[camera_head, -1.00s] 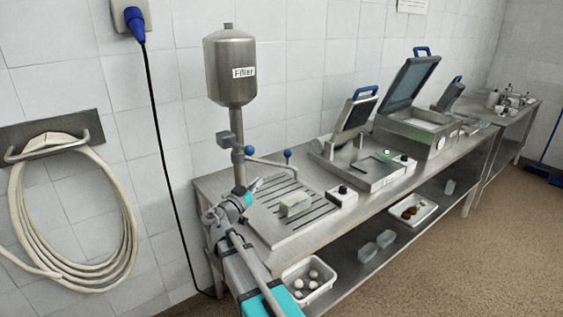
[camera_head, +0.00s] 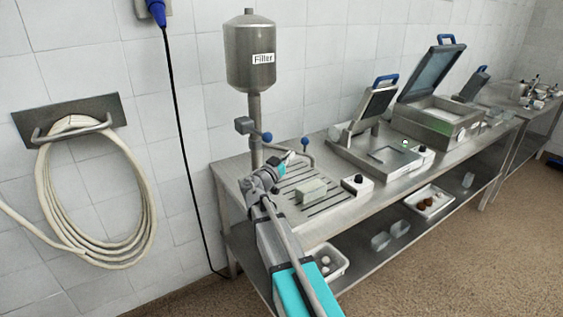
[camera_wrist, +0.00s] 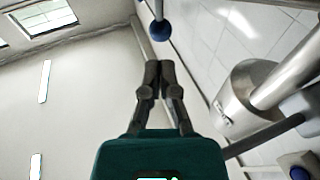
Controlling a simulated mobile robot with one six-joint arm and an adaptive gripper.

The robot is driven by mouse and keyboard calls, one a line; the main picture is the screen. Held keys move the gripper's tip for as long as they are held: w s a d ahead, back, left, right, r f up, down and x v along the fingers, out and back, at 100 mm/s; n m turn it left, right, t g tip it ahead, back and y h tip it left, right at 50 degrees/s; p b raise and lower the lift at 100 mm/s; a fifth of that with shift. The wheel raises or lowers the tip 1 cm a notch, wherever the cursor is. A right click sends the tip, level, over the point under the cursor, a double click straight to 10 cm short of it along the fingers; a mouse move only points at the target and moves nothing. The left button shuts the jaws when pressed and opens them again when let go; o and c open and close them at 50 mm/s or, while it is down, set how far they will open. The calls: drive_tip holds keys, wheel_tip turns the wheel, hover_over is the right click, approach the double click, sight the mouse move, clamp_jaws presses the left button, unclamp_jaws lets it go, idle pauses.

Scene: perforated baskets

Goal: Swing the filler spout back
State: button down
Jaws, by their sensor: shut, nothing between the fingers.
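The filler (camera_head: 250,66) is a steel tank with a "Filler" label on a post at the left end of the bench. Its spout leaves the post low and to the right, and a blue ball knob (camera_head: 305,141) stands up on it. My gripper partly hides the spout in the head view. My gripper (camera_head: 291,155) is shut and empty, close to the spout and just left of that knob. In the wrist view the shut fingertips (camera_wrist: 158,66) point toward a blue ball knob (camera_wrist: 160,30) on a rod, with a gap between. The tank (camera_wrist: 239,88) is on the right there.
A clear block-like container (camera_head: 311,191) sits on the slotted drain plate below the spout. A control box with a black knob (camera_head: 357,184) and open-lidded machines (camera_head: 428,130) stand further right. A second blue knob (camera_head: 267,136) is on the post. A hose (camera_head: 95,205) hangs at left.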

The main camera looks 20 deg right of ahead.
drive_tip(key=shift+p+x, duration=0.45)
drive_tip(key=shift+x, duration=2.45)
drive_tip(key=shift+w, duration=0.15)
